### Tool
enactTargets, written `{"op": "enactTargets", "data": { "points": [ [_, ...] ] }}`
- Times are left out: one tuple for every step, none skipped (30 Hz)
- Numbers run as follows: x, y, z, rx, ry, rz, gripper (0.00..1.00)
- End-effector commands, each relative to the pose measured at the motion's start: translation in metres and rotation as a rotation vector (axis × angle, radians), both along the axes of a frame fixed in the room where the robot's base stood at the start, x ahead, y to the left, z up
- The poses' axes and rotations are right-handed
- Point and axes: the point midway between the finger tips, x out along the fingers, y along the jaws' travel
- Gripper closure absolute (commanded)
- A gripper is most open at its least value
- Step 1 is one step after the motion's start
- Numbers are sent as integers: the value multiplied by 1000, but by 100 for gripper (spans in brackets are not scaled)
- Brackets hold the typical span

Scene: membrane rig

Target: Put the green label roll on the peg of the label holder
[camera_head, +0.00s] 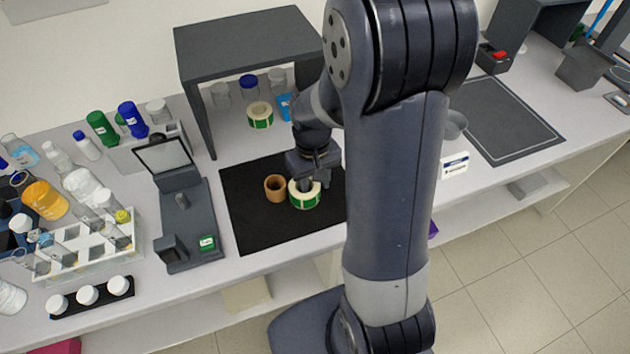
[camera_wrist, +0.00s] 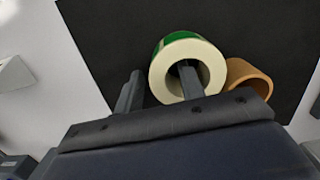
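The green label roll (camera_head: 304,203) lies on the black mat, its pale ring face up and green labels on its side. My gripper (camera_head: 306,180) is low over it, fingers pointing down. In the wrist view one finger of my gripper (camera_wrist: 160,90) is inside the hole of the roll (camera_wrist: 160,75), and the other is outside its left wall. Gaps seem to show beside the wall, so the fingers look open. The dark grey label holder (camera_head: 200,222) stands left of the mat, with a short upright grey peg (camera_head: 182,201) and a tilted screen.
A brown hollow cylinder (camera_head: 275,189) stands close beside the roll; it also shows in the wrist view (camera_wrist: 250,78). A second green-labelled roll (camera_head: 260,115) and bottles are under the grey shelf (camera_head: 245,45). A tube rack (camera_head: 90,250) is left of the holder.

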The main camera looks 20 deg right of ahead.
Motion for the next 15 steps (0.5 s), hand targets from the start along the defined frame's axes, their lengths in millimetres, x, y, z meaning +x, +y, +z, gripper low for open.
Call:
{"op": "enactTargets", "data": {
  "points": [
    [0,0,0,0,0,0,63],
    [0,0,0,0,0,0,63],
    [0,0,0,0,0,0,63],
    [0,0,0,0,0,0,63],
    [0,0,1,0,0,0,63],
    [0,0,3,0,0,0,63],
    [0,0,5,0,0,0,63],
    [1,0,7,0,-2,0,63],
    [1,0,11,-1,-4,0,63],
    [2,0,15,-1,-4,0,63],
    [3,0,21,0,-6,0,63],
    [3,0,29,0,-6,0,63],
    [4,0,35,0,-8,0,63],
    [4,0,42,0,-7,0,63],
    [6,0,51,0,-8,0,63]
  ]
}}
